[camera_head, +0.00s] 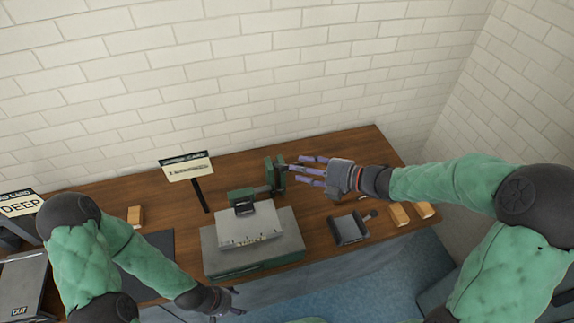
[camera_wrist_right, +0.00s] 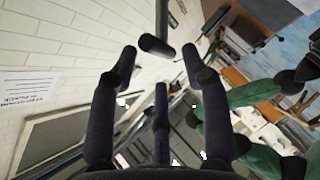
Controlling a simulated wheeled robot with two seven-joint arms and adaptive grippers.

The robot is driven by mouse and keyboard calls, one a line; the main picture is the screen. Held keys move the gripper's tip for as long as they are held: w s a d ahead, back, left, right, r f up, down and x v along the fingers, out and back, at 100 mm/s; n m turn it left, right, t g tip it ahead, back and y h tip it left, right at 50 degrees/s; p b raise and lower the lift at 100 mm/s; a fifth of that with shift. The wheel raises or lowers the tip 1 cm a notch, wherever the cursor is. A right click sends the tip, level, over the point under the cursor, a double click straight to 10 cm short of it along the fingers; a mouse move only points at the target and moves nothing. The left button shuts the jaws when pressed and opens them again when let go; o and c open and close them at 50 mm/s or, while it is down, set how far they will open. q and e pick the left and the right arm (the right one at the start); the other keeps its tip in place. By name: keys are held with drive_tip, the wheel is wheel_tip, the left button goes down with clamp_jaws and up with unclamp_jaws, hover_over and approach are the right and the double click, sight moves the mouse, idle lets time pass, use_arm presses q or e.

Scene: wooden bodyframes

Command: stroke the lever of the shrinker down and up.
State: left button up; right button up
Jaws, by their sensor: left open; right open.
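The shrinker is a green machine (camera_head: 275,175) standing at the back of the wooden bench, with an upright green part and a lower green block to its left. Its lever appears in the right wrist view as a dark bar with a thick rounded grip (camera_wrist_right: 157,46). My right gripper (camera_head: 300,170) is open, its purple fingers pointing left at the upright part. In the right wrist view its spread fingers (camera_wrist_right: 159,70) are around the grip's end; contact cannot be told. My left gripper (camera_head: 235,300) is open and empty near the bench's front edge.
A grey and green box with a pale plate (camera_head: 248,226) stands in front of the shrinker. A dark grey tray (camera_head: 350,228) and wooden blocks (camera_head: 399,214) lie to the right. A sign on a post (camera_head: 188,167) stands left.

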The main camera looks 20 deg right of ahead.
drive_tip(key=shift+x, duration=2.3)
clamp_jaws()
